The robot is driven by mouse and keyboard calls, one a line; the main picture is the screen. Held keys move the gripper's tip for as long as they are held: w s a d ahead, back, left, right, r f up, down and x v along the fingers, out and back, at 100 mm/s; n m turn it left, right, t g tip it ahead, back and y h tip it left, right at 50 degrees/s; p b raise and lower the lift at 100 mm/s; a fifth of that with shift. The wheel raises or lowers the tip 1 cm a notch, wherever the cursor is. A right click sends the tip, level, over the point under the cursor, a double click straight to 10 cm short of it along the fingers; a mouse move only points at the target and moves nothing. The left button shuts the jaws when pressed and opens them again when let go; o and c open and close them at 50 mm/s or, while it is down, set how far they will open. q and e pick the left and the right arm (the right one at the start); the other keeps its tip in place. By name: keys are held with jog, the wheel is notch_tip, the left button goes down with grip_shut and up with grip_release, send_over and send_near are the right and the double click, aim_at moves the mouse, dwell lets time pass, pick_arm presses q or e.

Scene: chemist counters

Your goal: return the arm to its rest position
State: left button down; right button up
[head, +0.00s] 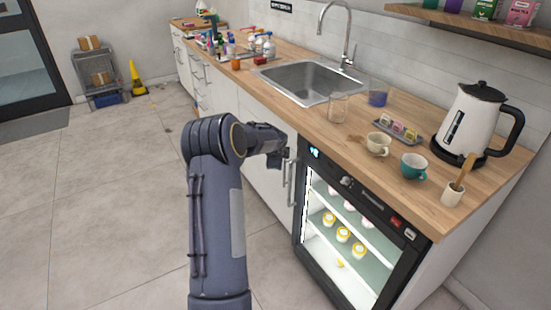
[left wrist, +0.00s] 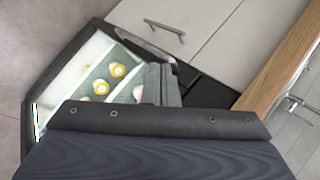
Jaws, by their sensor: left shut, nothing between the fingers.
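My left arm (head: 219,215) rises from the bottom of the head view, bends at the elbow and reaches toward the counter front. My left gripper (head: 280,158) is beside the upper left corner of the small lit fridge (head: 350,235), close to a metal handle (head: 290,183). Whether it touches the handle I cannot tell. In the left wrist view the fingers (left wrist: 161,84) are together and hold nothing, with the fridge interior (left wrist: 85,75) behind them. My right gripper is not in view.
The wooden counter (head: 320,120) carries a sink (head: 300,80), a kettle (head: 475,120), cups (head: 378,144) and a beaker (head: 338,108). Jars with yellow lids (head: 343,235) stand in the fridge.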

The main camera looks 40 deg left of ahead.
pick_arm(q)
jog(key=shift+s+d+r, duration=0.1)
jog(key=shift+s+r, duration=0.3)
jog(key=shift+r, duration=0.1)
jog(key=s+d+r+n+h+p, duration=0.25)
jog(key=s+d+r, duration=0.35)
jog(key=d+r, duration=0.3)
jog(key=s+d+r+n+h+p, duration=0.1)
jog(key=s+d+r+n, duration=0.3)
jog(key=s+d+r, duration=0.45)
jog(key=s+d+f+n+h+p, duration=0.1)
jog(key=s+d+n+h, duration=0.4)
jog(key=s+d, duration=1.3)
jog(key=shift+s+d+f+n+p, duration=0.2)
jog(key=shift+d+f+n+p, duration=0.25)
jog(key=shift+d, duration=0.7)
jog(key=shift+r, duration=0.15)
